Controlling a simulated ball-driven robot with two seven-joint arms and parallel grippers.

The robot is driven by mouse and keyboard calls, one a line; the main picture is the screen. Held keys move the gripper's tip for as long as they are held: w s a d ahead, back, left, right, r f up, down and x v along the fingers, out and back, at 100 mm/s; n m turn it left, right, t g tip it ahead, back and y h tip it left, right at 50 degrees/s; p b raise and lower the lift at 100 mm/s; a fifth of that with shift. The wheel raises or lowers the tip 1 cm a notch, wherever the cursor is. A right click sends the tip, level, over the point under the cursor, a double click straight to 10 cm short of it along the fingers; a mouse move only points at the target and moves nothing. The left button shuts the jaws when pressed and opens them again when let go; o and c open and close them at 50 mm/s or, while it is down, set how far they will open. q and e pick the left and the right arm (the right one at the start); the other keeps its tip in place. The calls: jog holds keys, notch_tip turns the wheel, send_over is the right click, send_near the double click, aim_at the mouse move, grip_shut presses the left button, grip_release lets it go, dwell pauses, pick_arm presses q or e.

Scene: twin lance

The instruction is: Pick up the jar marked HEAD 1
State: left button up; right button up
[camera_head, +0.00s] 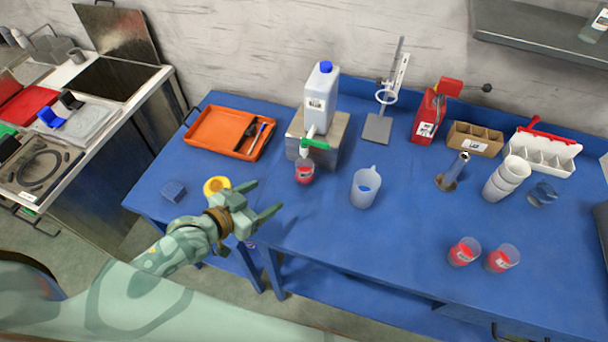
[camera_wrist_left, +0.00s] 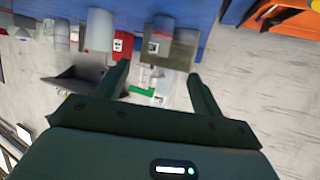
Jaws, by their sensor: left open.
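Three small clear jars with red contents or labels stand on the blue table in the head view, and I cannot read which is marked HEAD 1. One jar (camera_head: 305,173) is below the green tap of the jug. Two jars, a left one (camera_head: 463,252) and a right one (camera_head: 502,259), stand side by side near the front right. My left gripper (camera_head: 267,198) is open and empty near the table's front left edge, left of and nearer than the tap jar. Its open fingers also show in the left wrist view (camera_wrist_left: 158,75). My right gripper is not in view.
A jug with a blue cap (camera_head: 320,95) sits on a metal stand. A clear beaker (camera_head: 365,188) is right of the tap jar. The front middle is clear.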

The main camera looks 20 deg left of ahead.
aim_at(298, 171)
pick_arm(q)
jog(key=x, duration=0.3)
jog(key=b+x, duration=0.1)
jog(key=x, duration=0.3)
jog(key=b+x, duration=0.1)
jog(key=x, duration=0.3)
jog(key=shift+w+a+r, duration=0.1)
jog(key=shift+r, duration=0.25)
jog(key=b+x, duration=0.2)
jog(key=x, duration=0.3)
jog(key=shift+w+d, duration=0.2)
jog(key=shift+w, duration=0.15)
jog(key=shift+r, duration=0.15)
jog(key=c, duration=1.2)
jog(key=shift+o, duration=0.2)
jog(key=shift+r, duration=0.2)
